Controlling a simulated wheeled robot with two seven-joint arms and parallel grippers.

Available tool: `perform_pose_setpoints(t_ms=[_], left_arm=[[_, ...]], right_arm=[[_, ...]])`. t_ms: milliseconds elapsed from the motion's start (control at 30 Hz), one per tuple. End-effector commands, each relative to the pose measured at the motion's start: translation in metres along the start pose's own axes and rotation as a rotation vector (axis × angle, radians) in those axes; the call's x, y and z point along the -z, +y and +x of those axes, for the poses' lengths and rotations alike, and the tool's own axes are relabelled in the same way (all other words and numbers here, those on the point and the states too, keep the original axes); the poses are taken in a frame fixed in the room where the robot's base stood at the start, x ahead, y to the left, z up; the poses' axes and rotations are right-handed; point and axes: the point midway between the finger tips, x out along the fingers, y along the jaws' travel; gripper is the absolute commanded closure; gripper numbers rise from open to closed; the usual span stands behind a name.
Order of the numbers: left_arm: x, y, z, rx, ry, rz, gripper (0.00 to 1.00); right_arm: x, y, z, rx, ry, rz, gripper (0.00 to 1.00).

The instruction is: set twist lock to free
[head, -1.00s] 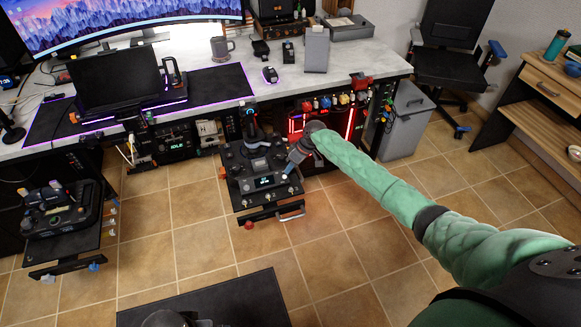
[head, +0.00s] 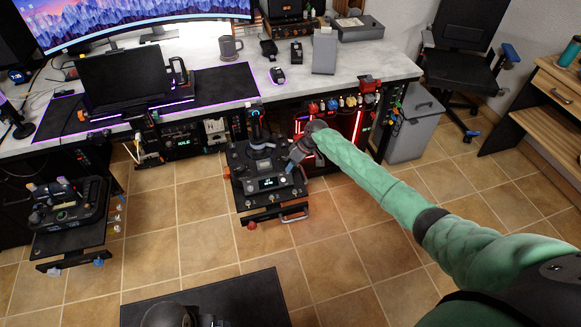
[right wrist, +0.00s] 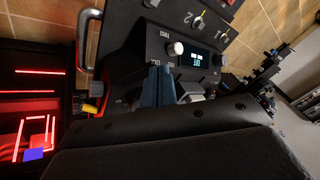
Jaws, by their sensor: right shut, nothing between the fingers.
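The control panel (head: 240,190) is a dark box with a joystick (head: 257,130), a small lit display (head: 268,183) and several switches. In the right wrist view the panel shows a round pale knob (right wrist: 175,48) beside the display (right wrist: 197,58). A grey, angular control (right wrist: 188,92) lies close to the right of my fingers, partly hidden. My right gripper (head: 289,167) is at the panel's right side, shut and empty, and its blue fingers show in the right wrist view (right wrist: 158,82). Whether they touch a control, and how the twist lock is set, I cannot tell. My left gripper is out of view.
The desk (head: 350,70) stands behind the panel, with red-lit equipment under it. A second control unit (head: 68,210) is at the left. A grey bin (head: 412,125) and an office chair (head: 460,65) are at the right. The tiled floor in front is mostly free.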

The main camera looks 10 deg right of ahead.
Motion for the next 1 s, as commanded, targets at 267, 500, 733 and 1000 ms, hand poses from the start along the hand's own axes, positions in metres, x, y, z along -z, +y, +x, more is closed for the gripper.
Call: perform_pose_setpoints(t_ms=[267, 500, 733, 1000], left_arm=[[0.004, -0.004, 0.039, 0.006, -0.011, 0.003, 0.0], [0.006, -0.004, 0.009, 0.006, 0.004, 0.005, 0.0], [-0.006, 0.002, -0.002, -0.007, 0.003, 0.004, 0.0], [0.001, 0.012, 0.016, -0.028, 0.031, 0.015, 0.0]], right_arm=[[0.003, 0.001, -0.01, -0.001, 0.002, 0.0, 1.0], [0.003, 0.001, -0.036, -0.001, 0.002, 0.0, 1.0], [0.002, 0.002, -0.07, -0.003, 0.002, -0.001, 1.0], [0.003, 0.001, -0.101, -0.002, 0.002, 0.0, 1.0]])
